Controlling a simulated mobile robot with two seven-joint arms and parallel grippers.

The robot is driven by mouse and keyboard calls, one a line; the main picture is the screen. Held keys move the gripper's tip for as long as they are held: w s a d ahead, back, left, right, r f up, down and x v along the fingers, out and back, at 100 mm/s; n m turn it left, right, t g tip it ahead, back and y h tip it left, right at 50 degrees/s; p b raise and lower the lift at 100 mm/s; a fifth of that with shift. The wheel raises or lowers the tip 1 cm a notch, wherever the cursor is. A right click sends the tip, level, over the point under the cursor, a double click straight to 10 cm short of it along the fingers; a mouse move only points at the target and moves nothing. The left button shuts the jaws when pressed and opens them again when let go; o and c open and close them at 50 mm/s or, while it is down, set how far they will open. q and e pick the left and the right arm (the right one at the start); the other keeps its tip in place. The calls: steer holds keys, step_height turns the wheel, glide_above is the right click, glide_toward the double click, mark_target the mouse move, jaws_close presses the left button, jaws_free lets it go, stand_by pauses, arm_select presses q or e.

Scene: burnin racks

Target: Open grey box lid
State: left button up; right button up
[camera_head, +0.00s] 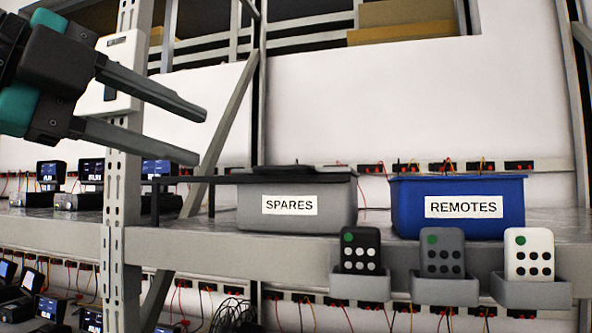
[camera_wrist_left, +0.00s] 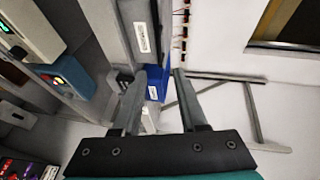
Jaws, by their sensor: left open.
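The grey box (camera_head: 255,215) with a SPARES label sits on the shelf in the middle of the head view. Its dark lid (camera_head: 320,175) lies over the top, and a dark bar frame (camera_head: 195,180) extends left of it. My left gripper (camera_head: 201,138) is up and to the left of the box, fingers apart and empty, pointing right and slightly down. It is not touching the lid. The left wrist view shows the two spread fingers (camera_wrist_left: 160,72) with nothing between them held. My right gripper is not in view.
A blue REMOTES box (camera_head: 458,190) stands right of the grey box. Three remotes, black (camera_head: 361,250), grey (camera_head: 442,253) and white (camera_head: 529,255), sit in holders on the shelf front. A metal post (camera_head: 122,200) stands left, beneath my gripper. Sockets with wires line the back.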

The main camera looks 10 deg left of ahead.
mark_target(277, 170)
arm_select(q)
steer(key=p+x, duration=0.3)
steer(key=x, duration=1)
steer(key=shift+w+d+f, duration=0.1)
steer(key=shift+w+d, duration=0.05)
steer(key=shift+d, duration=0.05)
steer(key=shift+w+d+f, duration=0.15)
steer(key=shift+w+d, duration=0.05)
steer(key=shift+w, duration=0.2)
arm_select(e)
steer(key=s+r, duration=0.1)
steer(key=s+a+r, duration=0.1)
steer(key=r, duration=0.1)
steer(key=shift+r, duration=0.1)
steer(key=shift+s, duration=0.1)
arm_select(q)
steer(key=shift+f, duration=0.1)
jaws_close()
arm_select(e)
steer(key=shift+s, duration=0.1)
